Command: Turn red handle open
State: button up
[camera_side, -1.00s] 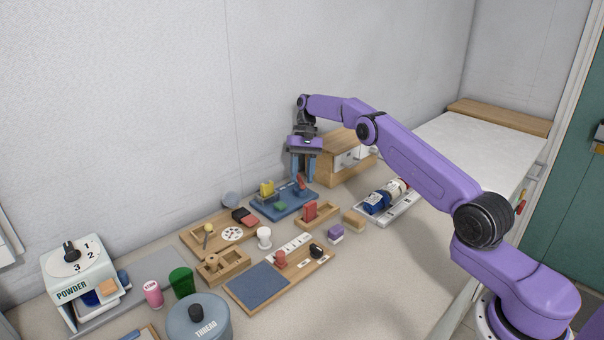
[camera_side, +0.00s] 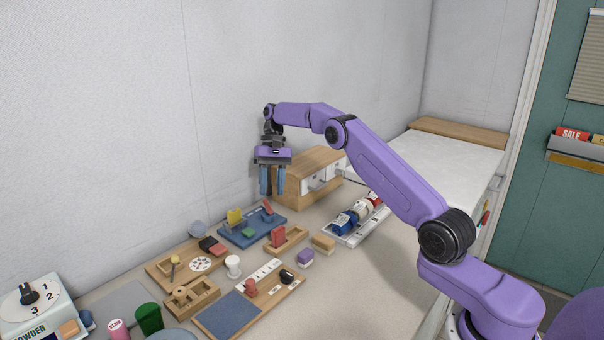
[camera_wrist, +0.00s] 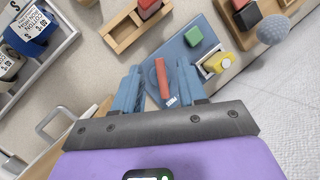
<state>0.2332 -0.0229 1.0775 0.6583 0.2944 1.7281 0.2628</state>
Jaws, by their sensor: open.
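A red handle (camera_side: 267,209) stands on a blue board (camera_side: 240,236) that also carries a yellow block (camera_side: 235,217) and a green block (camera_side: 248,231). In the wrist view the red handle (camera_wrist: 162,78) is a slim bar between and beyond the fingertips, with a small white label by its lower end. My gripper (camera_side: 272,192) points down above the handle end of the board. It is open and empty, with a gap below its fingertips. In the wrist view my gripper (camera_wrist: 160,92) shows a blue finger on each side of the handle, apart from it.
A wooden drawer box (camera_side: 300,180) stands close behind my gripper, with the wall beyond. A wooden tray with a red block (camera_side: 285,241) sits in front of the board. A grey ball (camera_side: 198,229) is at its left.

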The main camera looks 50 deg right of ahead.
jog(key=s+a+r, duration=0.1)
jog(key=s+r, duration=0.7)
jog(key=s, duration=0.4)
jog(key=shift+s+a, duration=0.15)
jog(key=shift+a, duration=0.1)
notch_tip(320, 180, up, 4)
jog(key=t+h, duration=0.2)
jog(key=t, duration=0.2)
send_over(269, 205)
jog(key=s+d, duration=0.2)
jog(key=d, duration=0.1)
jog(key=x, duration=1.7)
jog(key=shift+w+f, duration=0.1)
jog(key=shift+f, duration=0.1)
jog(key=shift+d, duration=0.1)
grip_shut()
